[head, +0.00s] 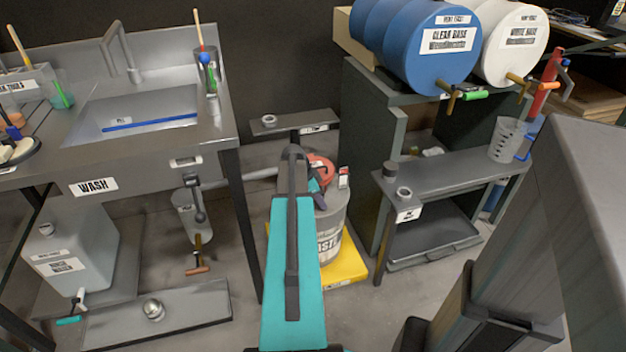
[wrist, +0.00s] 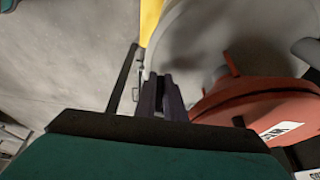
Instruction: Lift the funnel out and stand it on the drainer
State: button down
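A round red-orange piece (head: 321,168), which looks like the funnel, sits on top of the grey waste drum (head: 330,222). In the wrist view the red-orange piece (wrist: 262,108) fills the right side, with a white label and a small upright tab. My gripper (head: 314,187) is over the drum top, close beside the red-orange piece. In the wrist view my gripper (wrist: 161,80) shows two dark fingers close together, left of the piece; whether anything is between them cannot be made out. My arm hides part of the drum. I cannot tell for certain which surface is the drainer.
The drum stands on a yellow base (head: 345,268). The wash sink (head: 150,108) is at left, with a tray (head: 190,312) on the floor below. A small grey stand (head: 318,119) is behind the drum. A dark bench (head: 440,175) with a cup and small rings is at right.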

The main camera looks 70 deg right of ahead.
jog(key=shift+r, duration=0.1)
dwell(0.4)
jog(key=shift+s+r, duration=0.1)
jog(key=shift+r, duration=0.45)
jog(key=shift+s+a+r+p, duration=0.1)
jog(key=shift+a+r+p, duration=0.05)
jog(key=shift+r, duration=0.45)
jog(key=shift+a+r+p, duration=0.1)
jog(key=shift+r+p, duration=0.05)
jog(key=shift+r, duration=0.45)
jog(key=s+a+r+p, duration=0.1)
jog(key=s+a+p, duration=0.2)
jog(key=a, duration=1)
jog(key=shift+s+a+r+p, duration=0.2)
jog(key=shift+s+a+p, duration=0.2)
jog(key=shift+s, duration=1.5)
